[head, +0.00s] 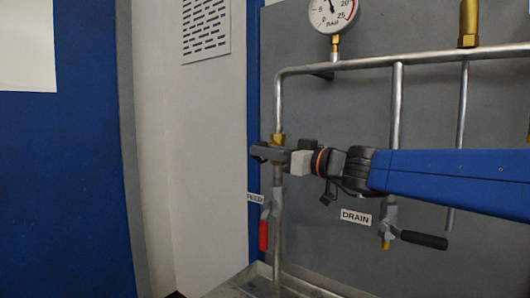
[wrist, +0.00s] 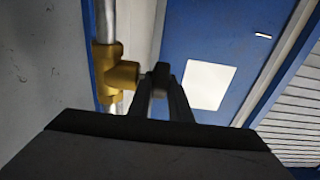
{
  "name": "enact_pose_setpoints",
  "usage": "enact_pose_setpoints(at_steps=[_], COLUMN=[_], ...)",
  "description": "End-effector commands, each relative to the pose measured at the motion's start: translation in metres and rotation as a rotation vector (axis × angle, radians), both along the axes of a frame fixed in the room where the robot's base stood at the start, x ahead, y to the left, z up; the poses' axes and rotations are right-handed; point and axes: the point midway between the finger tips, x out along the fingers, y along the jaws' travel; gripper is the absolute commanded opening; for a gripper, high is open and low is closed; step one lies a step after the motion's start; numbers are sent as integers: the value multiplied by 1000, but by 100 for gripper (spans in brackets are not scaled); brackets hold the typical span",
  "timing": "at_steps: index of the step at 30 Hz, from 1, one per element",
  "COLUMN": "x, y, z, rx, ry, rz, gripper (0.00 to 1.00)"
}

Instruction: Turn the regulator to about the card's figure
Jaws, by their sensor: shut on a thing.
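The regulator's brass body (wrist: 118,74) sits on a vertical pipe in the wrist view. Its top also shows in the head view (head: 278,138). My gripper (head: 268,153) is at the regulator, shut on its dark knob (wrist: 160,70), which is mostly hidden by the fingers. The pressure gauge (head: 333,14) is cut by the top edge; its needle points up and slightly left, above the 5 mark, exact value unclear. A white sheet (head: 27,48) on the blue surface at left may be the card; no figure is readable.
Below my gripper hangs a red lever (head: 263,235) by the FEED label (head: 255,198). A black-handled valve (head: 424,240) is by the DRAIN label (head: 356,217), under my arm. Pipes (head: 397,100) and a brass fitting (head: 468,22) stand at right.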

Motion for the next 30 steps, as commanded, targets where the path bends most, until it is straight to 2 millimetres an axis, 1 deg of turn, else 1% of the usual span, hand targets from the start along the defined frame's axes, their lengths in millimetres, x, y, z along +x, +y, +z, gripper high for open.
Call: enact_pose_setpoints(at_steps=[1,2,11,14,17,30], x=[0,0,0,-2,-8,-50], y=[0,0,0,-4,-12,-66], z=[-1,-1,0,0,0,-5], rx=[-2,-2,-1,-1,0,0], ry=[1,1,1,-1,-2,-2], rz=[-1,-1,0,-1,-3,-5], gripper=[0,25,26,26,26,26])
